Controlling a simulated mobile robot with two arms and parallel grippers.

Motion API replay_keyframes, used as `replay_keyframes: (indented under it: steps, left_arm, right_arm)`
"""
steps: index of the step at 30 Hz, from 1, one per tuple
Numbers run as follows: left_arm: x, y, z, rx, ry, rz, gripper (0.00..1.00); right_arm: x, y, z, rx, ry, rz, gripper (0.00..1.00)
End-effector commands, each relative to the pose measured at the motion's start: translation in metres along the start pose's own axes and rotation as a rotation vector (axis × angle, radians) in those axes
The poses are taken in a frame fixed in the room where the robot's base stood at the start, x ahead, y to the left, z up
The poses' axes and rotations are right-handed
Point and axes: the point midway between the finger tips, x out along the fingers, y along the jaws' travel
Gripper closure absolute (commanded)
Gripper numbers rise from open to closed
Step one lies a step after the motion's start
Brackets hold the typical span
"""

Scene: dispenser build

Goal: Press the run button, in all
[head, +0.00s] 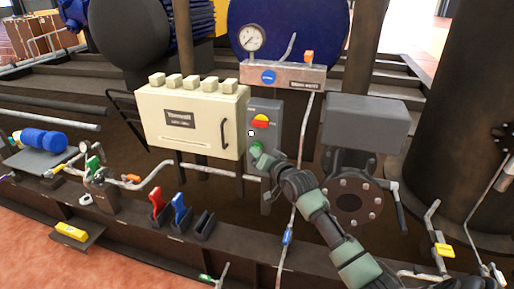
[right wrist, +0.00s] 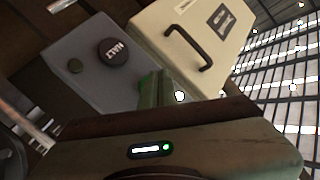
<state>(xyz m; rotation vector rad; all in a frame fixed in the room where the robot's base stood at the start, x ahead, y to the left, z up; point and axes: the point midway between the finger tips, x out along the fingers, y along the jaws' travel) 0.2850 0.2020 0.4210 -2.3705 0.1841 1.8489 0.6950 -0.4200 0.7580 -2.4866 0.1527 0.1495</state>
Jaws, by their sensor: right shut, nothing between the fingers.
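In the right wrist view the grey box (right wrist: 70,45) carries a black round knob marked HALT (right wrist: 115,51) and a small dark round spot. My right gripper (head: 258,154) is shut and empty, its tip at the lower front of the box, over a green patch. The shut green fingers also show in the right wrist view (right wrist: 158,90). The run button cannot be told apart from the fingertips; contact is unclear. My left gripper is out of view.
The cream cabinet (head: 195,122) with a black handle is close left of the gripper. A thin pipe (head: 303,130) runs down beside the box. A grey housing with a round flange (head: 352,203) stands to the right. Red and blue levers (head: 180,210) are lower left.

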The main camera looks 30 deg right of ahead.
Motion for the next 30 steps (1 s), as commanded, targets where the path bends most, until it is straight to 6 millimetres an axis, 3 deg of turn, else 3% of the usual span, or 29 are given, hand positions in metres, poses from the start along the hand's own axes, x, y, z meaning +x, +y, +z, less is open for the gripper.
replay_keyframes:
  steps: [17, 30]
  left_arm:
    - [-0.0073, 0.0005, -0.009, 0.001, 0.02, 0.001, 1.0]
    - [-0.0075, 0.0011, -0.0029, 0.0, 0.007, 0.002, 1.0]
  right_arm:
    - [0.0032, 0.0022, -0.0022, 0.0, 0.0, 0.0, 1.0]
    - [0.0068, 0.005, -0.0047, 0.001, 0.0, 0.0, 1.0]
